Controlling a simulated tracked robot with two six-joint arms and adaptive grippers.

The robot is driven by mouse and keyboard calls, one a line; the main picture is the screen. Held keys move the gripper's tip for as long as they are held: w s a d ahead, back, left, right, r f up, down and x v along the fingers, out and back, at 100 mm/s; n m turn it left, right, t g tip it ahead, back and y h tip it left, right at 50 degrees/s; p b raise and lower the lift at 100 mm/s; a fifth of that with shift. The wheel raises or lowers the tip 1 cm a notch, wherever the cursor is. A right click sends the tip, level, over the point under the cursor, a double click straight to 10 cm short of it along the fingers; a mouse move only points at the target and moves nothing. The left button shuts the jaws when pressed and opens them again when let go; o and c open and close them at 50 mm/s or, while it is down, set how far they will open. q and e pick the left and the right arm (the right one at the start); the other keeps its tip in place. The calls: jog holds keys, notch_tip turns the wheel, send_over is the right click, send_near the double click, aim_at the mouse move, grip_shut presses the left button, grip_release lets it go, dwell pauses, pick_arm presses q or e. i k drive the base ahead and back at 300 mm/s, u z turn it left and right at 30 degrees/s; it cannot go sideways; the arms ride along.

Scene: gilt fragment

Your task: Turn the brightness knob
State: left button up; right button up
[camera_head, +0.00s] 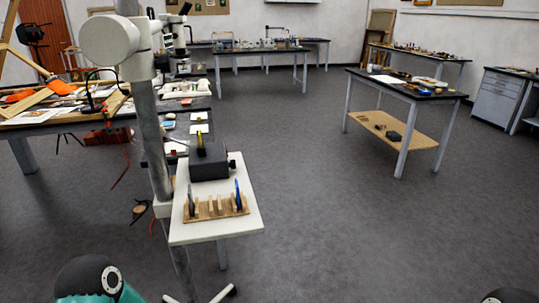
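A dark grey box (209,163) sits on a small white shelf (250,222) on a stand, left of centre. At this distance I cannot read any label or tell which part is the brightness knob. Neither gripper is in view. Only parts of my arms show at the bottom edge, well apart from the box.
A wooden rack (216,208) with upright tools, one blue, stands on the shelf in front of the box. A metal pole (153,130) rises at the shelf's left. Cluttered tables stand left and behind. Open floor (350,230) lies to the right.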

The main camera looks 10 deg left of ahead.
aim_at(232, 164)
jog(key=u, duration=0.05)
jog(key=i, duration=0.85)
jog(key=u, duration=0.6)
